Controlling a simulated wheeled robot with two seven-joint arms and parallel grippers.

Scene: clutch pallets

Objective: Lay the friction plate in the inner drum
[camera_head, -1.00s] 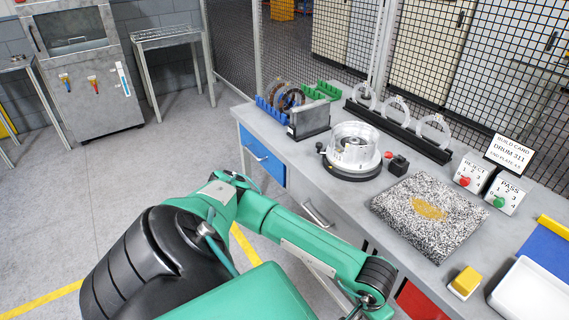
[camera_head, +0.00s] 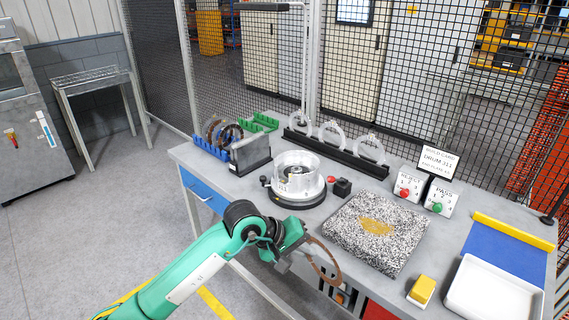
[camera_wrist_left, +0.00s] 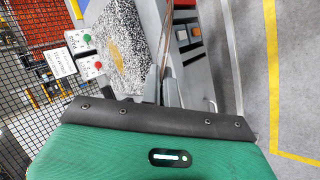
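A brown ring-shaped friction plate (camera_head: 334,268) is held on edge in my left gripper (camera_head: 302,250), at the front edge of the bench. In the left wrist view the fingers (camera_wrist_left: 162,88) are closed on the plate, which shows as a thin brown edge (camera_wrist_left: 168,45). The inner drum (camera_head: 297,171) is a silvery, open-topped cylinder on a round black base, beyond the gripper and apart from the plate. The drum's inside shows only partly. My right gripper is in neither view.
A blue rack (camera_head: 208,146) with brown rings and a grey metal block (camera_head: 250,153) stand left of the drum. A black rack (camera_head: 338,153) with three pale rings stands behind. A speckled mat (camera_head: 350,236), Reject and Pass boxes, and a white tray (camera_head: 490,292) lie right.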

